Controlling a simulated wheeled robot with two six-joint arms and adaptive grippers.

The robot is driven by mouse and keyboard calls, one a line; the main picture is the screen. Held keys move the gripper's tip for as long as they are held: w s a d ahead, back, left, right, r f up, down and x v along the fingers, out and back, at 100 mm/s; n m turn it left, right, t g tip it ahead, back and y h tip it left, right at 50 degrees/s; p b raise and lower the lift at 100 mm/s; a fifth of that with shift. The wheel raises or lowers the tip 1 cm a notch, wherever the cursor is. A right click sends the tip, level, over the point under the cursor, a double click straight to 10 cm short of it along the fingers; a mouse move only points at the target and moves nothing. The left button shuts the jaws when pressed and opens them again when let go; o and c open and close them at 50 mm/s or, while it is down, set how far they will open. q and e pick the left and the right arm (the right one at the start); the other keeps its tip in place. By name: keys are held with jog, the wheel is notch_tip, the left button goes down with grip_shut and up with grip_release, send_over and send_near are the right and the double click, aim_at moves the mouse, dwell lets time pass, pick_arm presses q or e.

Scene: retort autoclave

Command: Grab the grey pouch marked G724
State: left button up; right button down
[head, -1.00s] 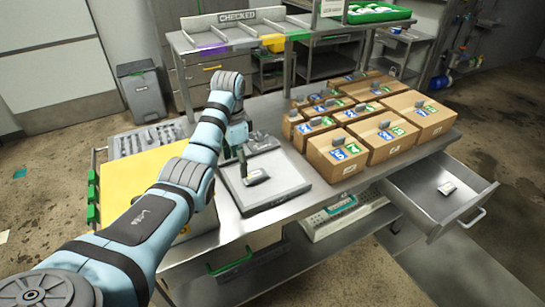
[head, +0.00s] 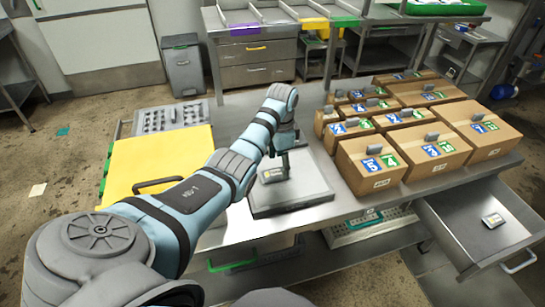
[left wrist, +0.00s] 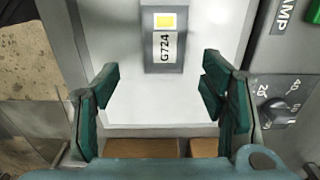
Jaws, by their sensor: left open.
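The grey pouch (left wrist: 165,38) lies on a pale plate in the left wrist view, its label reading G724 beside a yellow square. In the head view the pouch (head: 272,174) rests on the flat grey scale-like device (head: 300,197) on the bench. My left gripper (left wrist: 160,88) is open, its two green fingers wide apart with nothing between them. The pouch lies beyond the fingertips, apart from both. In the head view the left gripper (head: 284,160) is close by the pouch, its fingers partly hidden by the wrist. My right gripper is not in view.
Several numbered cardboard boxes (head: 371,170) stand to the right. An open drawer (head: 470,232) at the lower right holds another small pouch (head: 494,220). A yellow panel (head: 150,157) lies to the left. A control panel with a knob (left wrist: 277,112) is beside the plate.

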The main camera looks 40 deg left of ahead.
aim_at(275, 175)
pick_arm(q)
jog(key=f, duration=0.1)
jog(key=w+f, duration=0.1)
jog(key=f, duration=0.1)
jog(key=w+f, duration=0.1)
jog(key=f, duration=0.1)
jog(key=shift+w+d, duration=0.15)
jog(key=shift+d, duration=0.05)
jog(key=shift+s+r, duration=0.35)
jog(key=shift+s, duration=0.05)
jog(key=c, duration=0.4)
jog(key=shift+s, duration=0.2)
jog(key=c, duration=0.6)
jog(key=shift+c, duration=1.2)
jog(key=shift+w, duration=0.1)
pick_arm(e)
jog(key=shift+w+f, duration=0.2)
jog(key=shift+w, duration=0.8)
